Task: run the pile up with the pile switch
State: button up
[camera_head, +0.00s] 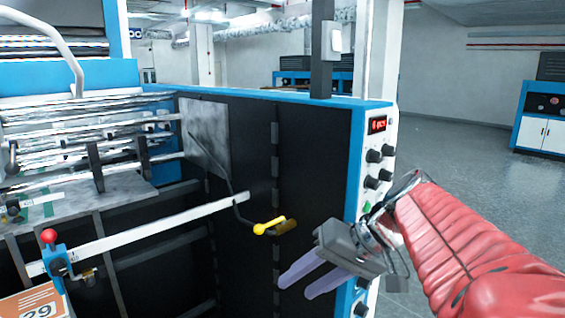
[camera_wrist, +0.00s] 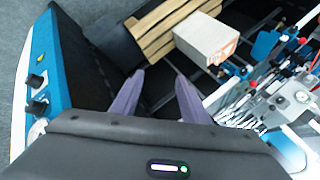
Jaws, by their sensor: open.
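The white control panel (camera_head: 381,138) on the blue-edged machine end carries a red lit display (camera_head: 377,125), several black knobs (camera_head: 374,156) and a green button (camera_head: 366,207). I cannot tell which control is the pile switch. In the wrist view, panel knobs (camera_wrist: 38,106) show at the left. My gripper (camera_head: 297,288) is open and empty, its pale purple fingers pointing left in front of the dark machine side; it hides part of the lower panel. In the wrist view, my gripper (camera_wrist: 157,76) points toward a paper stack (camera_wrist: 207,37) beside wooden slats (camera_wrist: 160,25).
A yellow-handled crank (camera_head: 270,228) sticks out just above and left of my fingers. A white bar (camera_head: 150,232) with a red-knobbed blue clamp (camera_head: 52,255) crosses the machine. Metal rollers (camera_head: 90,130) lie at the left. The grey floor (camera_head: 455,160) at the right is open.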

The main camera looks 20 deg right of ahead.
jog(key=w+d+r+t+y, duration=0.1)
jog(key=w+d+r+t, duration=0.1)
jog(key=d+r, duration=0.4)
jog(key=t, duration=0.9)
send_near(380, 159)
jog(key=d+v, duration=0.1)
jog(key=v, duration=0.5)
jog(key=shift+w+a+r+m+y, duration=0.1)
jog(key=shift+w+a+m+y, duration=0.1)
jog(key=shift+m+y, duration=0.1)
jog(key=x, duration=1.4)
jog(key=shift+a+f, duration=0.1)
jog(key=shift+f, duration=0.15)
jog(key=shift+s, duration=0.1)
grip_shut()
